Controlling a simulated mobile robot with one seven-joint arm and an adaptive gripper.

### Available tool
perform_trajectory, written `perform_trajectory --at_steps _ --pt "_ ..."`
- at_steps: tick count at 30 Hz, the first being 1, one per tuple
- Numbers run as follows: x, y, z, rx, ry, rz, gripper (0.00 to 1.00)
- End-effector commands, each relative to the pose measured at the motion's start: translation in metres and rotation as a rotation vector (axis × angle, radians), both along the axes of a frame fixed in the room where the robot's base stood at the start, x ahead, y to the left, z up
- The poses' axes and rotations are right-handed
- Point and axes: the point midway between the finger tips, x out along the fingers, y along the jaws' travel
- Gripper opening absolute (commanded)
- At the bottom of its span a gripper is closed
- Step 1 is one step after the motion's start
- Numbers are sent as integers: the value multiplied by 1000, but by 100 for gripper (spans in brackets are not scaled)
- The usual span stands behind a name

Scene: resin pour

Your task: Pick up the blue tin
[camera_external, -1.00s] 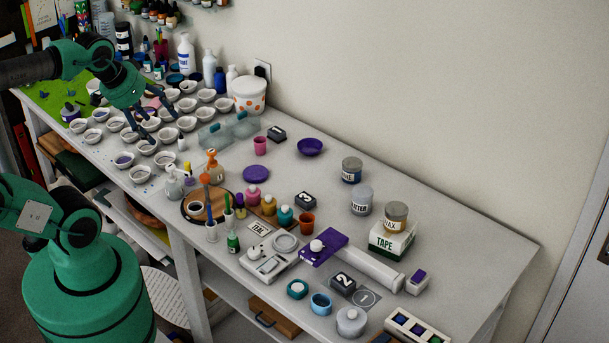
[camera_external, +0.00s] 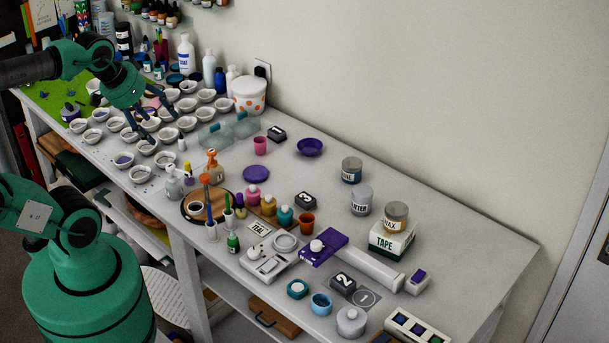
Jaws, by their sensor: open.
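The blue tin (camera_external: 352,170) stands upright on the table toward the back, right of the middle. It has a grey lid and a dark blue body with a pale label that is too small to read surely. My gripper (camera_external: 152,130) is far to its left, pointing down over the rows of small white cups. It is open and looks empty. Its fingertips are small and dark, and I cannot tell whether they touch a cup.
A grey tin (camera_external: 361,200) stands just in front of the blue tin, and a wax tin (camera_external: 396,215) sits on a tape box (camera_external: 392,240) to the right. The table behind the tins is clear.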

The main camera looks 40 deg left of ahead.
Motion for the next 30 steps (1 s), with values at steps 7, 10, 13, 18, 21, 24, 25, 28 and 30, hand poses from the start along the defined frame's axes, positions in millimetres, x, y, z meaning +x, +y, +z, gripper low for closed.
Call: perform_trajectory --at_steps 7,10,13,18,21,24,25,28,30 --pt "0 0 0 0 0 0 71" --pt "0 0 0 0 0 0 71" --pt "0 0 0 0 0 0 71" --pt "1 0 1 0 1 0 71" --pt "5 -1 4 -1 4 0 71" --pt "11 -1 8 -2 11 -1 71" --pt "14 -2 9 -2 13 -1 71" --pt "25 -3 16 -4 22 -2 71" --pt "33 -4 20 -4 30 -2 71"
